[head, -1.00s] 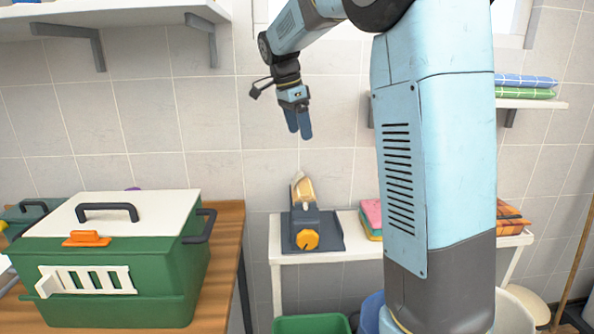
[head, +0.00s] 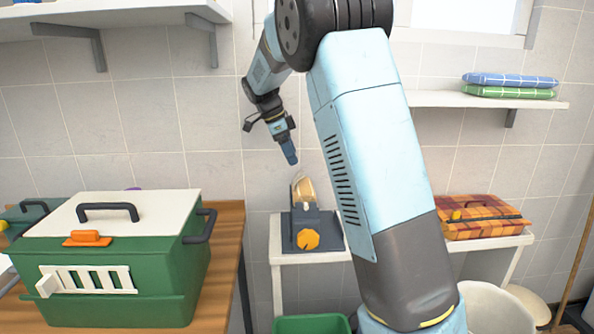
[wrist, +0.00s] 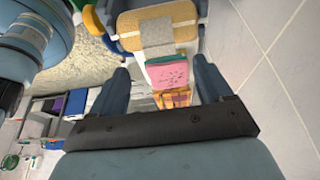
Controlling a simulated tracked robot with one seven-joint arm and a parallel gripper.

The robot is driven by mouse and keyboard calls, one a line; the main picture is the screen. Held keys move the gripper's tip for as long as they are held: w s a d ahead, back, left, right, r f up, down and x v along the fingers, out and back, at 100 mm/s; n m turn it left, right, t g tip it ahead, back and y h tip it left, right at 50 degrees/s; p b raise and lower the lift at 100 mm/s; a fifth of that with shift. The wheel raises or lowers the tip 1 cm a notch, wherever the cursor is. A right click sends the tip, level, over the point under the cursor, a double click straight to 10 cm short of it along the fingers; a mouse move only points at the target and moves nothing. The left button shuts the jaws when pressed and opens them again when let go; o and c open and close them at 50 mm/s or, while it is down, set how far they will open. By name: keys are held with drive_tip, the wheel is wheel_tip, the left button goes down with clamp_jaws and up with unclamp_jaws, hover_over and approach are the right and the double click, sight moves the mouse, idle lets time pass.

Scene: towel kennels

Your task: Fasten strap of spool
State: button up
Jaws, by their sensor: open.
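The spool (head: 304,190), tan and cream, sits in a dark grey holder with an orange knob (head: 305,240) on the white bench. In the wrist view the yellowish woven spool (wrist: 130,27) is at the top. A light grey strip (wrist: 158,34), which looks like the strap, lies across it with one end hanging. I cannot tell whether it is fastened. My gripper (head: 291,155) points down just above the spool in the head view, apart from it. Its two blue fingers are spread and empty in the wrist view (wrist: 160,66).
The white bench (head: 470,245) also holds an orange plaid case (head: 485,217). Pink folded cloths (wrist: 168,73) show in the wrist view. A green kennel box (head: 120,260) stands on a wooden table at left. Folded towels (head: 510,86) lie on the right wall shelf.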

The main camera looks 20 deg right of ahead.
sight(300, 173)
drive_tip(key=x, duration=0.6)
drive_tip(key=shift+d+f, duration=0.1)
drive_tip(key=shift+f, duration=0.15)
